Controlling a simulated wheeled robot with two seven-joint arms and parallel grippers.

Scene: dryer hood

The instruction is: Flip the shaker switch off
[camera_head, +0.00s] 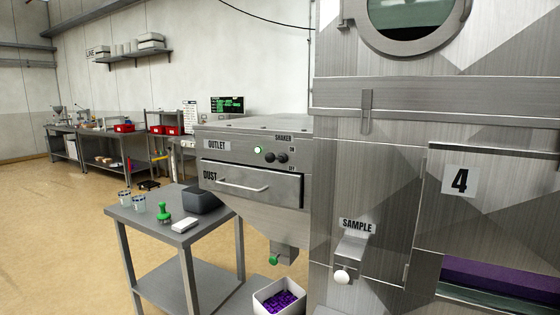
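The shaker switch (281,158) is a small dark knob on the steel outlet box, below the SHAKER label (283,137). Small lettering that seems to read ON is above right of it, and another small label is below right. A second dark round part (269,157) sits just left of it. It is too small to tell which way the switch points. A round lamp (257,150) left of them glows white-green. Neither of my grippers is in view.
A drawer handle (240,186) sticks out below the switch. A steel table (150,222) with cups, a green-handled tool and a dark box stands left. A white bin (262,300) of purple pieces is below. The SAMPLE spout (350,248) protrudes right. The left floor is clear.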

